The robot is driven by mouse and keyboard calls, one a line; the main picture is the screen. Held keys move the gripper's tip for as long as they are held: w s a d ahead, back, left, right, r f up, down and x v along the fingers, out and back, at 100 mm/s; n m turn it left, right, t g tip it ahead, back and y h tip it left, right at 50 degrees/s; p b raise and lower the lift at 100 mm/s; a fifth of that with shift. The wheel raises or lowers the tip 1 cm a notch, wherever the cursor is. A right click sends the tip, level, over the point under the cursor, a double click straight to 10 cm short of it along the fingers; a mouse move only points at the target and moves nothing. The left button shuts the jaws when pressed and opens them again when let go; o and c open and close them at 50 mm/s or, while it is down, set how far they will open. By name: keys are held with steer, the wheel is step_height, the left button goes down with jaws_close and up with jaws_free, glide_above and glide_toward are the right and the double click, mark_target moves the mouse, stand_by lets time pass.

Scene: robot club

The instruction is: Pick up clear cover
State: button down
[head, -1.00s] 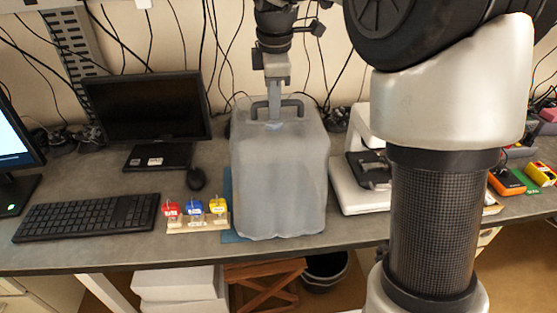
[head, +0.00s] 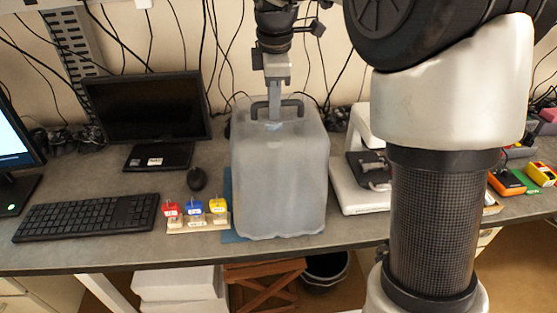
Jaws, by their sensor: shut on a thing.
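The clear cover (head: 280,180) is a large, cloudy, see-through box with a dark handle (head: 277,105) on its top. It stands upright in the middle of the desk in the head view, over or on a blue mat (head: 228,205). My gripper (head: 275,118) points down at the top of the cover and is shut on the handle. The fingertips are partly blurred against the cover. What is under the cover cannot be made out, and I cannot tell if its bottom edge touches the mat.
Left of the cover are a small rack with red, blue and yellow pieces (head: 194,212), a mouse (head: 196,179), a keyboard (head: 88,216) and a monitor (head: 146,108). A white machine (head: 355,185) stands close on the right. Orange and yellow meters (head: 508,182) lie far right. Cables hang behind.

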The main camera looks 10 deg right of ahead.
steer(key=shift+r, duration=0.1)
stand_by(0.6)
step_height(320, 180, up, 10)
steer(key=shift+p, duration=0.55)
stand_by(0.3)
